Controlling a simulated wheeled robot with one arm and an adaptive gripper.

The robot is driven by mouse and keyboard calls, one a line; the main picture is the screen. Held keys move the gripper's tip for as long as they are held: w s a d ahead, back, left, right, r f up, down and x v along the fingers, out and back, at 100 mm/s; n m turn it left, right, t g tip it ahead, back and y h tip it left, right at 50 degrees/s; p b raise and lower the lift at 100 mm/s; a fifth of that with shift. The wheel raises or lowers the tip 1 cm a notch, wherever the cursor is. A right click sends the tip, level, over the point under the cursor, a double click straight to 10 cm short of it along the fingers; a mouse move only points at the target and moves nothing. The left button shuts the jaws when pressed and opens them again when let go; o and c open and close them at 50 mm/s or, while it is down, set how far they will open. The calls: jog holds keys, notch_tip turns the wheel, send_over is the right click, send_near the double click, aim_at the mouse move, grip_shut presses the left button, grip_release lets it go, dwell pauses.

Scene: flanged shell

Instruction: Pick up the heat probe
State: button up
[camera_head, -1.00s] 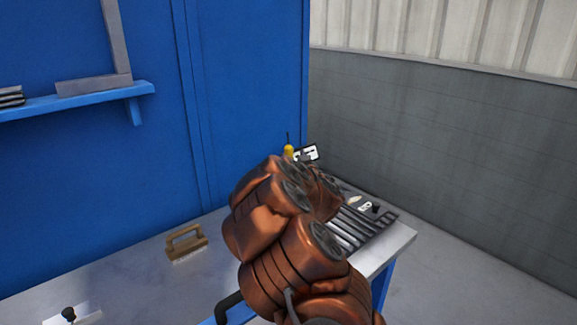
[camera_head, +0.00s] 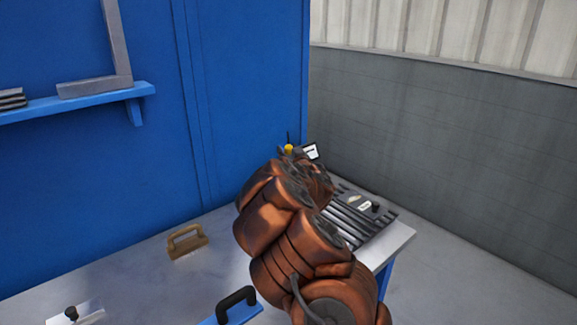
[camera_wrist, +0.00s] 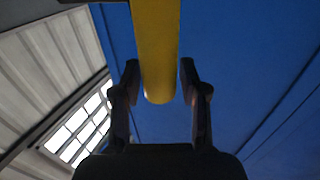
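The heat probe seems to be the yellow tool with a thin dark tip (camera_head: 289,149), standing upright at the far end of the bench beyond my arm. Its lower part is hidden behind my arm in the head view. In the wrist view its yellow rounded handle (camera_wrist: 156,40) comes down from the top edge and ends between my two fingers. My gripper (camera_wrist: 160,70) is open, with one finger on each side of the handle and a small gap visible, at least on the right. My gripper is hidden in the head view.
A small device with a white display (camera_head: 311,151) stands beside the yellow tool. A ribbed dark tray (camera_head: 355,222) lies at the bench's right. A wooden-handled brush (camera_head: 187,241) and a black-handled blue tool (camera_head: 236,304) lie nearer. A blue panel (camera_head: 100,190) rises behind.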

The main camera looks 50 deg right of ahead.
grip_shut()
jog(key=shift+r, duration=0.1)
dwell(0.4)
